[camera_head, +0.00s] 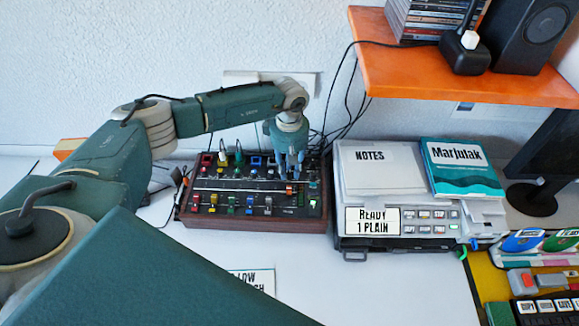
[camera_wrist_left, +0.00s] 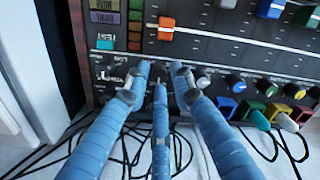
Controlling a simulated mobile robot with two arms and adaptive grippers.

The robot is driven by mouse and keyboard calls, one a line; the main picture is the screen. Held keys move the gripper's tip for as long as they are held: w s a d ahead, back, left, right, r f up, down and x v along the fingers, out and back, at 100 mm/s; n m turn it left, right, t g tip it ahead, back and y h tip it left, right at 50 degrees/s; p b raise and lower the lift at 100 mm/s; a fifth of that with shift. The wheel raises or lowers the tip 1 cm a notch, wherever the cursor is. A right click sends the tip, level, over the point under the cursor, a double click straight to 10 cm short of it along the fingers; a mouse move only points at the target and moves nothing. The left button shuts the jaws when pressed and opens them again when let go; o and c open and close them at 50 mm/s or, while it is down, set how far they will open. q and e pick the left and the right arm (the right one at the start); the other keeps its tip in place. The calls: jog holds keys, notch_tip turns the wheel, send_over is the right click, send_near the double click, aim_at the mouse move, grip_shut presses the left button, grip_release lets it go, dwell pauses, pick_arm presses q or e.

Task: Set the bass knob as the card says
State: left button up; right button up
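The mixer (camera_head: 262,222) is a dark console with a wooden front, many small coloured knobs and slider caps. A white card (camera_head: 256,279) lies on the table in front of it. "LOW" shows on it, but my arm covers much of the text. My left gripper (camera_head: 291,170) points down at the mixer's back right part. In the left wrist view its three blue fingers (camera_wrist_left: 160,75) come close together over the panel (camera_wrist_left: 225,55), beside a small grey knob (camera_wrist_left: 201,80). I cannot tell whether they touch a knob. No bass label is readable.
A grey printer-like device (camera_head: 384,188) with a "READY 1 PLAIN" display stands right of the mixer, papers and a Marjulak booklet (camera_head: 462,166) on top. An orange shelf (camera_head: 390,78) overhangs behind it. Cables (camera_wrist_left: 105,145) lie behind the mixer.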

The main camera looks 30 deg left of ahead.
pick_arm(q)
grip_shut()
dwell(0.7)
